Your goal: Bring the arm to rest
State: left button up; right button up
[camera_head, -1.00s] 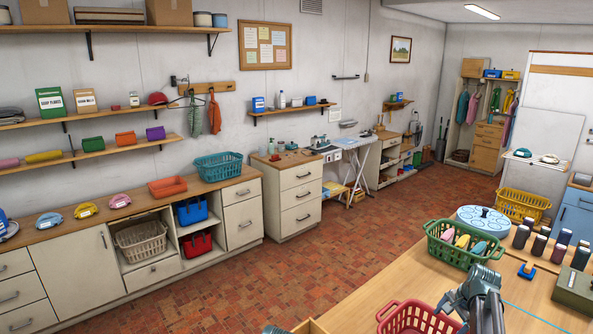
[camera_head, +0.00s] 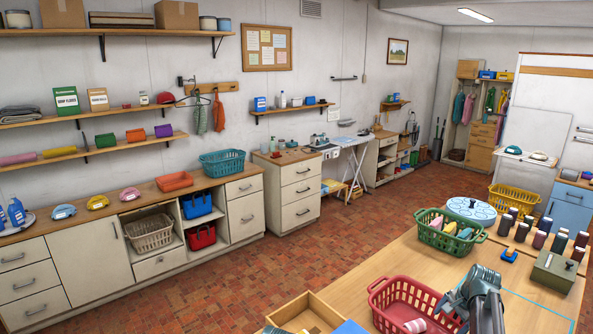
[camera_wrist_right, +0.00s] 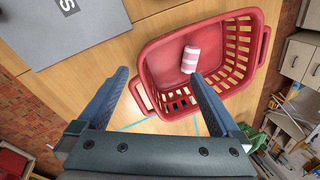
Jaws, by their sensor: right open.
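My right gripper (camera_wrist_right: 158,74) is open and empty in the wrist view, its two dark fingers apart, pointing toward a red basket (camera_wrist_right: 262,60). The basket also shows in the head view (camera_head: 378,296) on the wooden table. The gap between fingers and basket is hard to judge. My left gripper cannot be made out.
An open wooden box (camera_head: 305,311) is left of the red basket. The brick floor is clear.

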jog(key=s+a+f+n+b, duration=0.2)
jog(key=a, duration=0.5)
jog(key=s+a+f+n+g+b, duration=0.1)
jog(key=s+a+f+n, duration=0.1)
jog(key=a, duration=0.6)
jog(key=s+a+f+n+g+b, duration=0.1)
jog(key=s+a+f+n+b, duration=0.1)
jog(key=a, duration=0.6)
jog(key=shift+s+f+n+b, duration=0.35)
jog(key=shift+s+n, duration=0.1)
jog(key=shift+n, duration=0.65)
jog(key=s+a+f+n+h+b, duration=0.1)
jog(key=s+a+f+n+b, duration=0.2)
jog(key=s+a+n, duration=0.2)
jog(key=s+a+f+n+g+h+b, duration=0.1)
jog(key=s+a+n, duration=0.4)
jog(key=s+a, duration=0.6)
jog(key=shift+a+f+b, duration=0.2)
jog(key=shift+f+b, duration=0.7)
